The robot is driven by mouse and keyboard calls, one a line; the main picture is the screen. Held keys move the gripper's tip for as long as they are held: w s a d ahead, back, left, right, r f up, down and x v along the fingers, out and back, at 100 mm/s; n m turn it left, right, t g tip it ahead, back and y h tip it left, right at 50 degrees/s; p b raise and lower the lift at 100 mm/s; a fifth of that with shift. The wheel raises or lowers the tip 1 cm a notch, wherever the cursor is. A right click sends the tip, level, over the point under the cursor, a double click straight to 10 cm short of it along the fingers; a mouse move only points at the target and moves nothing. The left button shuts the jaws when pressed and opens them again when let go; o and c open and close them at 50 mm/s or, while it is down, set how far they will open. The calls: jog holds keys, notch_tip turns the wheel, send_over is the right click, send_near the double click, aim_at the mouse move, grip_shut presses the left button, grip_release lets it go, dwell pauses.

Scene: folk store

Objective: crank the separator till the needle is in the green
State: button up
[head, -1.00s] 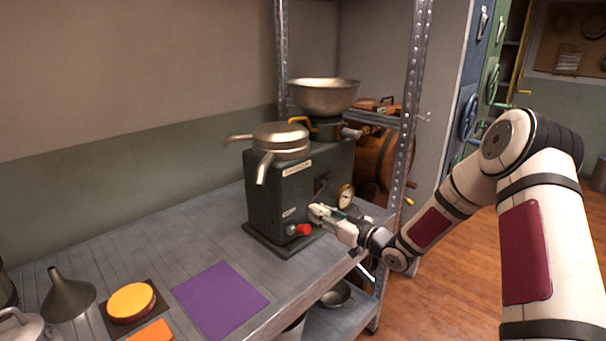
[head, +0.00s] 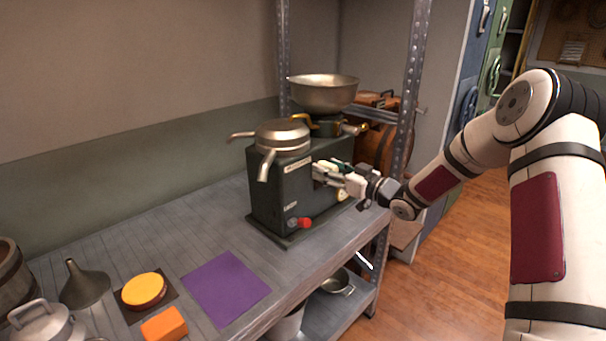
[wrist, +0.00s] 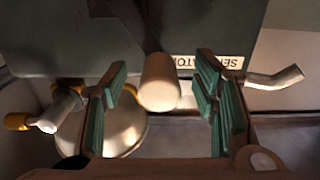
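The separator (head: 272,195) is a dark green box on the grey bench, with a metal bowl top and spouts. Its label (wrist: 208,62) reads upside down in the wrist view. In the wrist view a pale, rounded crank handle (wrist: 159,84) sticks out between the green-padded fingers of my gripper (wrist: 160,100). The fingers stand apart, with a visible gap on both sides of the handle. In the head view my gripper (head: 318,171) is at the upper front of the separator and hides the crank. The gauge (head: 342,196) is mostly covered, so its needle cannot be read.
A red knob (head: 305,223) sits low on the separator's front. A purple mat (head: 226,288), a yellow disc (head: 144,290), an orange block (head: 164,325) and a funnel (head: 84,285) lie to the left. A metal shelf post (head: 408,100) stands close behind my arm.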

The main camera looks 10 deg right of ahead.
jog(key=shift+d, duration=0.15)
dwell(0.3)
jog(key=p+v, duration=0.4)
jog(key=v, duration=0.5)
dwell(0.5)
jog(key=s+d+r+m+g+h+p, duration=0.1)
jog(key=s+r+m+g+h+p, duration=0.25)
jog(key=s+r+h, duration=1.15)
jog(key=s+a+r+m+g+y, duration=0.1)
jog(key=s+a+g, duration=0.1)
jog(key=s, duration=0.8)
jog(key=s+a+r+m+g+y+p, duration=0.1)
jog(key=s+a+g+y, duration=0.1)
jog(key=s, duration=0.9)
jog(key=s+a+r+m+g+y, duration=0.1)
jog(key=s+a+g, duration=0.2)
jog(key=s, duration=0.7)
jog(key=shift+s+a+m, duration=0.15)
jog(key=shift+a+m, duration=0.2)
